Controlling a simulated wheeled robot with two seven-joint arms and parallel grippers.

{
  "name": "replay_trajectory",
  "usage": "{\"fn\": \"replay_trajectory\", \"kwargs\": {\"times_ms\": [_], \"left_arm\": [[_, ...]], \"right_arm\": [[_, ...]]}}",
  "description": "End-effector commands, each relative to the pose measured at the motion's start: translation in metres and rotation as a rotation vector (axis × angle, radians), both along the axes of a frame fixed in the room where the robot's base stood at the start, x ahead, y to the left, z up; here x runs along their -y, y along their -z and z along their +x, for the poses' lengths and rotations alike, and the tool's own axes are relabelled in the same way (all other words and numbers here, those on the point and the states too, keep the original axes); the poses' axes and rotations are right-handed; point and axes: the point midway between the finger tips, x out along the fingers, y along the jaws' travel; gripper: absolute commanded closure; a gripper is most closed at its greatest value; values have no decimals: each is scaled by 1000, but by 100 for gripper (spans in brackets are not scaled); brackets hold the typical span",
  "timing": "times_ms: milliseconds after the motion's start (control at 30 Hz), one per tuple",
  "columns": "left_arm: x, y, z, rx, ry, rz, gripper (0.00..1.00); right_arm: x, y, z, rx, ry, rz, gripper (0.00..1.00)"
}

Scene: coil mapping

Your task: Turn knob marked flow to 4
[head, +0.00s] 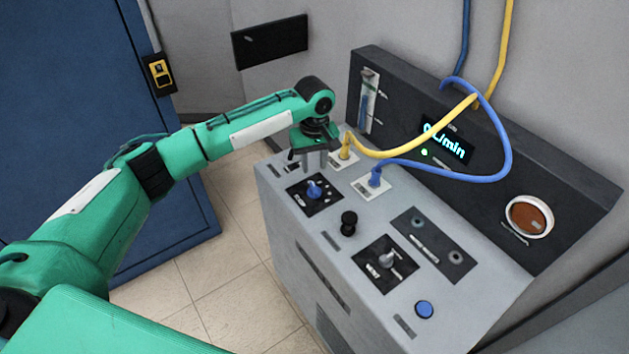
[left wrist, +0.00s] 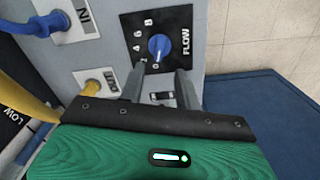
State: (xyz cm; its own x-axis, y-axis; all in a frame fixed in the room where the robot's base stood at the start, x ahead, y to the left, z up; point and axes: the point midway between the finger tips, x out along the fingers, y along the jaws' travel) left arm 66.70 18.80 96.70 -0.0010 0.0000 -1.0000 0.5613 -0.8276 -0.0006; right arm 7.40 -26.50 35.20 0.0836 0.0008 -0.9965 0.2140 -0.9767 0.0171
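The flow knob (head: 314,190) is blue and sits on a black plate at the left end of the console's sloped top. In the left wrist view the knob (left wrist: 158,47) shows beside the word FLOW, with number marks around it, 4, 6 and 8 among them. Its pale pointer seems to face the lower mark, near 0. My left gripper (head: 314,161) is over the console, just behind the knob. Its two grey fingers (left wrist: 162,78) are apart with nothing between them. The fingertips look short of the knob. My right gripper is not in view.
A yellow hose (head: 402,152) and a blue hose (head: 440,172) plug in near my left gripper. A black knob (head: 348,222), a grey knob (head: 386,258) and a blue button (head: 424,309) stand to the right. The display (head: 446,142) reads 0 L/min.

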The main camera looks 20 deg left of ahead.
Motion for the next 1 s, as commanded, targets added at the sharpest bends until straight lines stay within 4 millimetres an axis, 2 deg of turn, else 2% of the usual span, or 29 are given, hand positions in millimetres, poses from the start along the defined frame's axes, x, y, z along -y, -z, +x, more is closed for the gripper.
{"fn": "replay_trajectory", "kwargs": {"times_ms": [200,400,600,833,1000], "left_arm": [[0,45,0,-1,1,2,66],[0,73,0,-1,1,1,66],[1,83,0,1,2,1,66],[0,83,0,1,2,0,66],[0,83,0,1,2,0,100]], "right_arm": [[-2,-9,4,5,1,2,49],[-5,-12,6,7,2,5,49],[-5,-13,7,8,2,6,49],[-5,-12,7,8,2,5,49],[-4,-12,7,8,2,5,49]]}}
